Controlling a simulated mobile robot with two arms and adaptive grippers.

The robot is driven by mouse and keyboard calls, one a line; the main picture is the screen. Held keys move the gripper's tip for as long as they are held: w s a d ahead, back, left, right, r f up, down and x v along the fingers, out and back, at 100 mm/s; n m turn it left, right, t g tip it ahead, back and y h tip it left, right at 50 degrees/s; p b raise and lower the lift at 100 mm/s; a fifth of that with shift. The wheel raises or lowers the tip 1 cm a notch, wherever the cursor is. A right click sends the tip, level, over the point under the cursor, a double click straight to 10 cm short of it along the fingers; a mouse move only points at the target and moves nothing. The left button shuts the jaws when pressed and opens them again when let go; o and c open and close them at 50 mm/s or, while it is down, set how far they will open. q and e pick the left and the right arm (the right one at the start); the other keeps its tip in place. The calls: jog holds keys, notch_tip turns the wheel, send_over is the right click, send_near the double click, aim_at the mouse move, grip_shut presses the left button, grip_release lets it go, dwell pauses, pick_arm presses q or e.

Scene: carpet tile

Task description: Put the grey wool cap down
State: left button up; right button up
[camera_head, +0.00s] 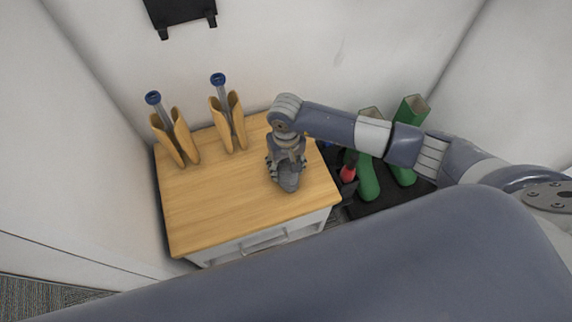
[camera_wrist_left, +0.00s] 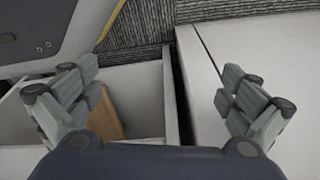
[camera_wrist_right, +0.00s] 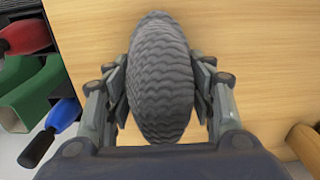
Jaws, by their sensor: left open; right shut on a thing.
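The grey wool cap (camera_wrist_right: 162,80) is a ribbed, rounded shape between the fingers of my right gripper (camera_wrist_right: 160,105) in the right wrist view. The fingers are shut on its two sides. In the head view my right gripper (camera_head: 287,168) points down over the wooden top of a small cabinet (camera_head: 215,210), and the cap (camera_head: 289,182) shows just below it. I cannot tell whether the cap touches the wood. My left gripper (camera_wrist_left: 153,100) is open and empty in the left wrist view, above a white open drawer or box (camera_wrist_left: 140,95). It is not seen in the head view.
Two wooden shoe trees (camera_head: 175,140) (camera_head: 230,120) with blue knobs stand at the back of the cabinet top. The front left of the top is clear.

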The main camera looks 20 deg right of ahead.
jog(key=o, duration=1.1)
pick_arm(q)
jog(key=shift+w+r, duration=0.3)
jog(key=shift+r, duration=0.05)
pick_arm(e)
jog(key=shift+r, duration=0.35)
pick_arm(q)
jog(key=s+f+p, duration=0.1)
jog(key=s+f, duration=0.1)
jog(key=f, duration=0.1)
jog(key=shift+s+a, duration=0.15)
jog(key=shift+s, duration=0.25)
pick_arm(e)
notch_tip(320, 180, up, 11)
jog(key=shift+r, duration=0.2)
